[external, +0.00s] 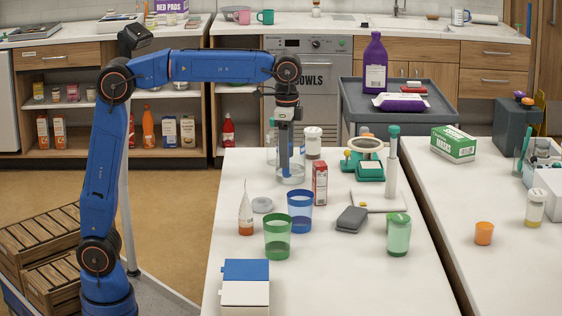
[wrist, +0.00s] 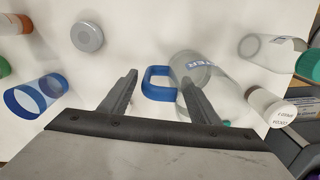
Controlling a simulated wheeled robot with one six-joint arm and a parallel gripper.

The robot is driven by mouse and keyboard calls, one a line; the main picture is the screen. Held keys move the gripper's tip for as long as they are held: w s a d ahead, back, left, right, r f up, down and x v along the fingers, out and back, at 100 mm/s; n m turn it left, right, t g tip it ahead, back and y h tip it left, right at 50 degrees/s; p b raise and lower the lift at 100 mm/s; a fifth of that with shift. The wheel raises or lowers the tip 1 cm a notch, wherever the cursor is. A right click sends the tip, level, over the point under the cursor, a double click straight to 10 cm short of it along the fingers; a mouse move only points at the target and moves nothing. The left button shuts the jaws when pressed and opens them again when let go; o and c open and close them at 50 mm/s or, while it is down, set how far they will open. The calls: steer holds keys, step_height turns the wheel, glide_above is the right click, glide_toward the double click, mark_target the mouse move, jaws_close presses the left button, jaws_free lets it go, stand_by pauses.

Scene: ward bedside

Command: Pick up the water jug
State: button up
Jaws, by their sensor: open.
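The water jug is a clear, see-through vessel with a blue handle and lettering on its side. In the wrist view the jug (wrist: 211,72) stands at the right fingertip, with its blue handle loop (wrist: 152,84) between my two fingers. In the external view the jug (external: 292,179) stands on the near white table and is partly hidden by my gripper (external: 285,172). My gripper points down and its fingers also show in the wrist view (wrist: 158,80). It is open, with no grip on the handle. Whether the right finger touches the jug is unclear.
A red-and-white carton (external: 320,184), a blue cup (external: 300,211), a green cup (external: 277,237) and a grey lid (external: 262,205) stand near the jug. A white-capped jar (external: 313,142) and a clear bottle (wrist: 268,48) are close on its other side.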

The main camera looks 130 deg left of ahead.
steer(key=shift+w+d+f, duration=0.1)
steer(key=shift+f, duration=0.95)
steer(key=shift+w+d+f, duration=0.1)
steer(key=shift+f, duration=0.95)
steer(key=c, duration=1.4)
steer(key=shift+r, duration=0.2)
